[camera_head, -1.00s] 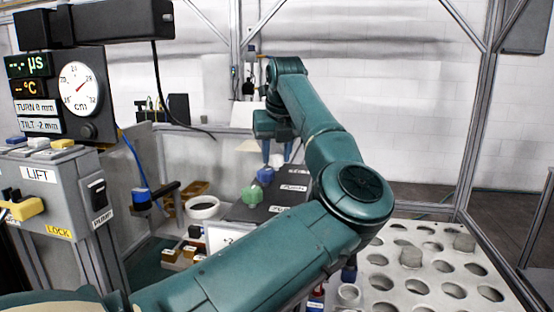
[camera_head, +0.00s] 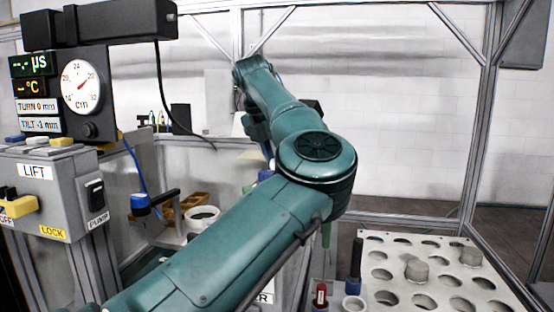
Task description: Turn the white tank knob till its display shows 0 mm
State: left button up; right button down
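The display panel (camera_head: 38,107) at the left has a line reading TURN 0 mm and a line below it reading TILT -1 mm. A small white cap (camera_head: 38,141) sits between a blue and a yellow one on the LIFT box. I cannot tell whether it is the tank knob. My teal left arm comes in from the lower left and covers the tank area. Part of its gripper (camera_head: 258,131) shows behind the forearm; its fingertips are hidden, so I cannot see what it touches. A blue knob (camera_head: 265,174) peeks out beside the arm. My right gripper is not in view.
The grey LIFT box (camera_head: 65,195) with a yellow lever stands at the left. A white tray with holes (camera_head: 440,262) and a few grey plugs lies at the right. A red-capped vial (camera_head: 320,294) stands low in the middle. Frame posts (camera_head: 478,140) bound the right side.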

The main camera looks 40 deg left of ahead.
pick_arm(q)
jog(key=shift+m+h, duration=0.4)
jog(key=shift+m, duration=0.6)
jog(key=m+h, duration=0.1)
jog(key=m, duration=0.2)
jog(key=shift+a, duration=0.1)
jog(key=shift+m+g+h, duration=0.4)
jog(key=shift+m, duration=0.5)
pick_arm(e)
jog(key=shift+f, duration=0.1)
pick_arm(q)
jog(key=o, duration=0.8)
jog(key=shift+o, duration=0.9)
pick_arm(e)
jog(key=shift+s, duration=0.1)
